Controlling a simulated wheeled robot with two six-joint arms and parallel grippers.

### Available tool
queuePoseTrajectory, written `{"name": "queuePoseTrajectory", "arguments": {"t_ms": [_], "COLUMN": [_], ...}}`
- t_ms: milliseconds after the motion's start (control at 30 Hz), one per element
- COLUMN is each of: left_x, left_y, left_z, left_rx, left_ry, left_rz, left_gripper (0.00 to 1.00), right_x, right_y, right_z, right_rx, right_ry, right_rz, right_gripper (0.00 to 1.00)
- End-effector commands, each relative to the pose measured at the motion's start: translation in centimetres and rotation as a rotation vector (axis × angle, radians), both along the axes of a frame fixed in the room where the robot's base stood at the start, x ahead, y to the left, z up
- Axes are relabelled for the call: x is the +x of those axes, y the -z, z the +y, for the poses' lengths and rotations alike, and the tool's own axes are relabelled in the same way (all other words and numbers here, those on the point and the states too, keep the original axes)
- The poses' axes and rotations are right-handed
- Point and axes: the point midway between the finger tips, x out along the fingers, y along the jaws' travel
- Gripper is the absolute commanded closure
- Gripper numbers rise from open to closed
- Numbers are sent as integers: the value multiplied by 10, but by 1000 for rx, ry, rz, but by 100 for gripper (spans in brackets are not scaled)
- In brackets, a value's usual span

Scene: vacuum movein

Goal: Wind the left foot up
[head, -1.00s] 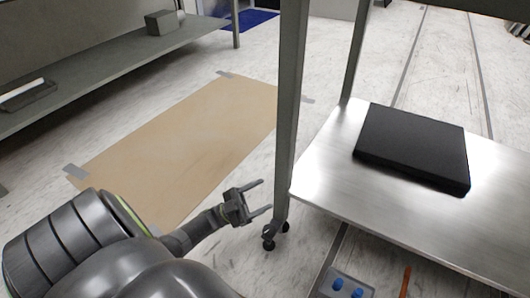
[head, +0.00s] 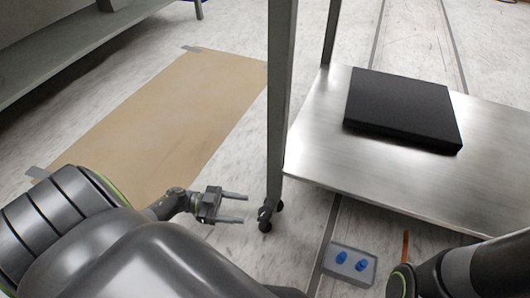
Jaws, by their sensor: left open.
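The left foot (head: 266,213) is a small dark caster-like foot at the bottom of the grey table leg (head: 280,100), on the floor in the head view. My left gripper (head: 244,208) is open and empty. Its two fingers point right at the foot, one above the other in the picture. A small gap shows between the fingertips and the foot, so they look apart. My right arm shows at the lower right, but its gripper is out of view.
A steel lower shelf (head: 310,150) carries a flat black box (head: 405,108). A grey block with blue knobs (head: 350,262) and an orange stick (head: 405,245) are near the front. A tan floor sheet (head: 170,120) lies left of the leg.

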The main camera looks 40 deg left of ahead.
Motion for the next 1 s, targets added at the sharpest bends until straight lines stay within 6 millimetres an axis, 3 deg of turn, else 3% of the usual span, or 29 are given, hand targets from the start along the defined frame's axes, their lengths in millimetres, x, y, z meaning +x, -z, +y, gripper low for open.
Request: {"name": "queuePoseTrajectory", "arguments": {"t_ms": [200, 400, 833, 1000], "left_x": [22, 35, 41, 41], "left_y": [2, 2, 0, 0], "left_z": [-42, -67, -77, -77], "left_rx": [-3, -1, 0, 0], "left_ry": [1, 0, -1, -1], "left_rz": [-4, -2, 0, -1], "left_gripper": [40, 40, 40, 59], "right_x": [0, 1, 1, 1], "right_y": [8, 13, 13, 13], "right_z": [0, 0, 1, 1], "right_rx": [4, 8, 10, 11], "right_ry": [-7, -13, -20, -20], "right_rz": [3, 9, 14, 12], "right_gripper": [64, 64, 64, 64]}}
